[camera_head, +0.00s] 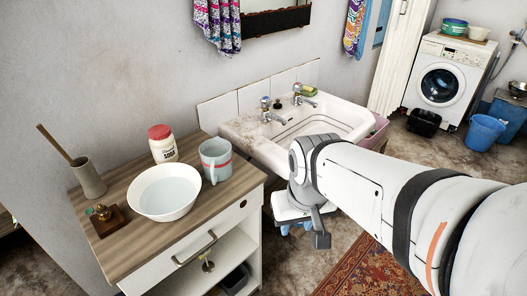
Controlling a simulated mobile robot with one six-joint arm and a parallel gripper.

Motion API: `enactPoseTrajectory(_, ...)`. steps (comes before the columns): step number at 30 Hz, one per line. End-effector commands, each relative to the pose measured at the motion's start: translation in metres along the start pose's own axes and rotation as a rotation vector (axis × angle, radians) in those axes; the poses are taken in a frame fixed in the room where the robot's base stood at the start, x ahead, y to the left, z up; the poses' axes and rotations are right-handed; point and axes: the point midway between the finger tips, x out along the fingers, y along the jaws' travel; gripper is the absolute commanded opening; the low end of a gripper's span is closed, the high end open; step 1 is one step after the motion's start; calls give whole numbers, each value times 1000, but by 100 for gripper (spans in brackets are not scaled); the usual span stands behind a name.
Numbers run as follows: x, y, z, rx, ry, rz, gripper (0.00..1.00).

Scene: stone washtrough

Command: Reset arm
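My white arm reaches in from the lower right of the head view, and its end is in front of the sink (300,132). A dark grey part hangs down at the arm's end (320,230), beside the wooden-topped cabinet. I cannot make out two separate fingertips, so the gripper's opening is unclear. No held object shows. The arm hides part of the sink's front and the floor behind it.
A washing machine (440,83) and blue bucket (483,131) stand back right. A patterned rug (368,272) lies below.

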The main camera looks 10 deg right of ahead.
Motion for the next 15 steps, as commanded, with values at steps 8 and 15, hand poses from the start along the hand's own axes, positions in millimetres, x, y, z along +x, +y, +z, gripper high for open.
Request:
enactPoseTrajectory(8, -21, 0, -3, 3, 5, -1, 36)
enactPoseTrajectory(15, -67, 0, -10, 1, 22, 2, 36)
